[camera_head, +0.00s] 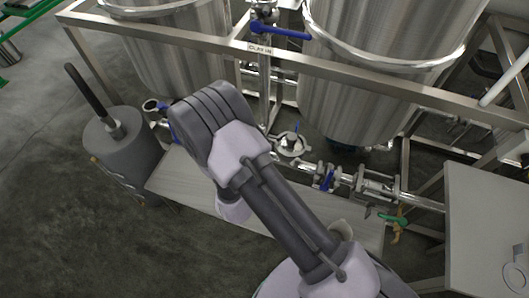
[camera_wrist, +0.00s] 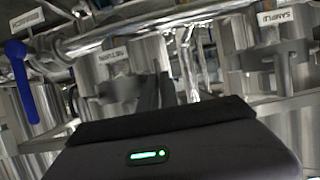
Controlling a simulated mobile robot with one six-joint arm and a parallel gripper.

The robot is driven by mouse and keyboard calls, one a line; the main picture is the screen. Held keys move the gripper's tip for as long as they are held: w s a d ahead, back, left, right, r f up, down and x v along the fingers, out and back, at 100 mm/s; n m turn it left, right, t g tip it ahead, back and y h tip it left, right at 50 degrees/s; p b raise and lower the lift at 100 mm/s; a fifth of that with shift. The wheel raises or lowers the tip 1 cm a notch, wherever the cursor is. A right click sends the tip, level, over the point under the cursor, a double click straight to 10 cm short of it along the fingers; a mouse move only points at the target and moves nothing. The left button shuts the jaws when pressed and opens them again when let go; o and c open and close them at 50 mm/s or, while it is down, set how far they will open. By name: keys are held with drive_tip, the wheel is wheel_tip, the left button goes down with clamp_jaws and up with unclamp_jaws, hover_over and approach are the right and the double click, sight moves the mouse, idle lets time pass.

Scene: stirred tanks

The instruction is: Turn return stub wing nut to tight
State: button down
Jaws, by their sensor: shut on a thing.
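In the wrist view, my gripper (camera_wrist: 150,92) shows as dark fingers beyond its dark body, in front of a steel stub (camera_wrist: 152,52) beside a tag that seems to read RETURN (camera_wrist: 113,56). The fingers are shut on what seems to be the return stub wing nut. The nut itself is mostly hidden by the fingers and the gripper body, so its angle cannot be made out. In the head view, my arm covers the gripper and the stub.
A second tagged stub, seemingly SAMPLE (camera_wrist: 275,17), stands at the right. A blue lever (camera_wrist: 22,80) hangs at the left.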

drive_tip(key=c, duration=1.6)
unclamp_jaws()
